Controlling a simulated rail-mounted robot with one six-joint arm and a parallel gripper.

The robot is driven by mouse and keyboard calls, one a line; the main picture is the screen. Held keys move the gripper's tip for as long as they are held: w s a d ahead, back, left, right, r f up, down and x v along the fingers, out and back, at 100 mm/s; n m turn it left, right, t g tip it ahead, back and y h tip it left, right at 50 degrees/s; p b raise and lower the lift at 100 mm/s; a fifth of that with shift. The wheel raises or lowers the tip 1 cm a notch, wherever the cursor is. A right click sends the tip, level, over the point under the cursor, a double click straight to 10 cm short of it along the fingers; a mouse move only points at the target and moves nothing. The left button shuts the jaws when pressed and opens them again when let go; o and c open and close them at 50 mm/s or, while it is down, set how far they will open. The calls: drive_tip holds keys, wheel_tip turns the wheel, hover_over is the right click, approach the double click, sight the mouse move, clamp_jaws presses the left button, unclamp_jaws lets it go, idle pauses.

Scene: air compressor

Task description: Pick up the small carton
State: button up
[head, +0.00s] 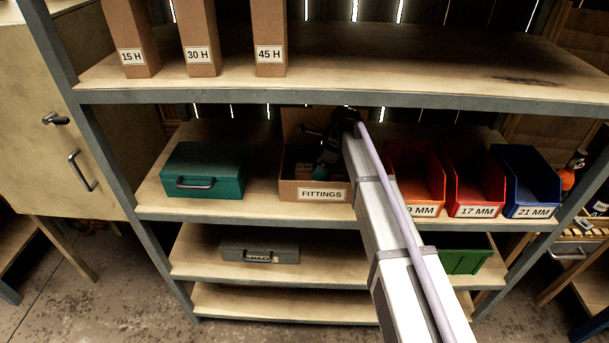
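An open cardboard box (287,190) labelled FITTINGS stands on the middle shelf. Inside it, a small brown shape (303,169) with a pale marking shows at the left and may be the small carton; it is too small and dark to be sure. My gripper (325,165) is a dark shape at the end of my arm, over or in the right part of the box. Its fingers are dark and hard to make out, so I cannot tell whether they are open or hold anything. The arm hides the box's right side.
A teal case (205,170) stands left of the box. Orange (415,178), red (473,182) and blue (532,185) bins stand to the right. The upper shelf edge (330,97) runs above my gripper. A grey case (260,247) and a green bin (465,256) sit below.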

sight(306, 167)
drive_tip(key=shift+a, duration=0.35)
drive_tip(key=a, duration=0.1)
drive_tip(key=a+f+b, duration=0.1)
drive_tip(key=a, duration=0.1)
drive_tip(key=shift+a, duration=0.15)
drive_tip(key=shift+b+x, duration=1.1)
drive_tip(key=shift+x, duration=0.05)
drive_tip(key=shift+r, duration=0.15)
drive_tip(key=c, duration=1.1)
